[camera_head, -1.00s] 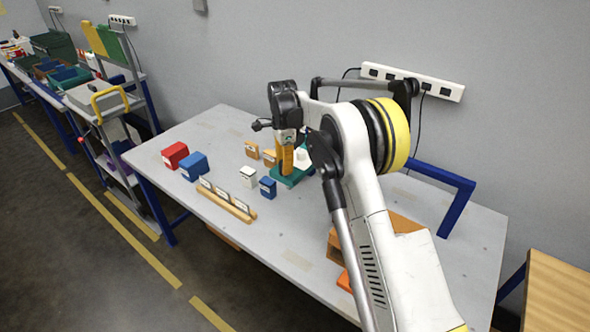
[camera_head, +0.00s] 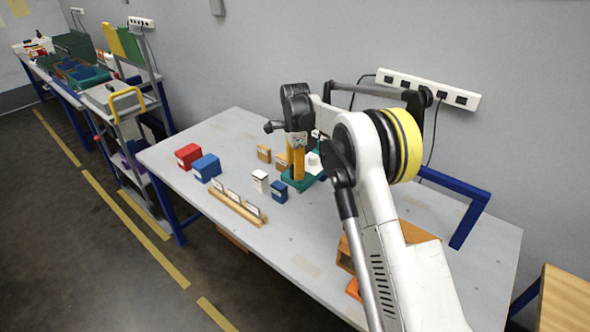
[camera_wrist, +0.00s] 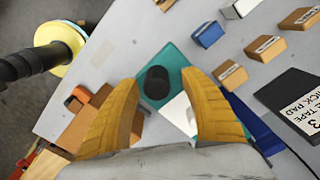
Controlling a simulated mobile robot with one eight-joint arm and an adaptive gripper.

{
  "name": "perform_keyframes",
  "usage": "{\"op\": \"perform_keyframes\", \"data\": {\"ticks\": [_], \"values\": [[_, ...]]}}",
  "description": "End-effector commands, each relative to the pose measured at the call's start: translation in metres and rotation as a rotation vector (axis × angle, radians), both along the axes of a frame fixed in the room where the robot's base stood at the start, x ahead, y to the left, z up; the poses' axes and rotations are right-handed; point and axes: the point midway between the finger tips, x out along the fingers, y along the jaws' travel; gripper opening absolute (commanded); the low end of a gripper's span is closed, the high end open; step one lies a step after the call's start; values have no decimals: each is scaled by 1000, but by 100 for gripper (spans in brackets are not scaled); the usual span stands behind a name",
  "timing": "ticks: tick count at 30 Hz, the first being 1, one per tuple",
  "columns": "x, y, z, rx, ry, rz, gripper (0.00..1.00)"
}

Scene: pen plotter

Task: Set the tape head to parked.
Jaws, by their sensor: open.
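A teal base plate (camera_wrist: 183,50) lies on the grey table, with a dark round knob or post (camera_wrist: 157,83) standing on it. A white piece (camera_wrist: 178,113) sits beside the dark post, partly hidden by a finger. I cannot tell for sure which part is the tape head or where its parked position is. In the head view the teal base (camera_head: 297,185) is partly hidden under my gripper. My gripper (camera_wrist: 158,78) has two yellow fingers. They are spread, one on each side of the dark post, with nothing held between them. The white piece (camera_head: 313,160) also shows right of the fingers.
A black pad with a white "3" label (camera_wrist: 303,112) lies to the right in the wrist view. Red (camera_head: 188,156), blue (camera_head: 207,167) and white (camera_head: 260,181) blocks stand left of the base. A wooden label rail (camera_head: 238,207) is in front. An orange-brown box (camera_head: 345,254) stands near my arm.

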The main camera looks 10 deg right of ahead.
Motion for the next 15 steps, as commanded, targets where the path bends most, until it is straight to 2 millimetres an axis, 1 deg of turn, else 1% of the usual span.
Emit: {"op": "perform_keyframes", "data": {"ticks": [5, 12, 15], "values": [[0, 0, 30, 0, 0, 0, 53], [0, 0, 84, 0, -1, 0, 53], [0, 0, 100, 0, -1, 0, 53]]}}
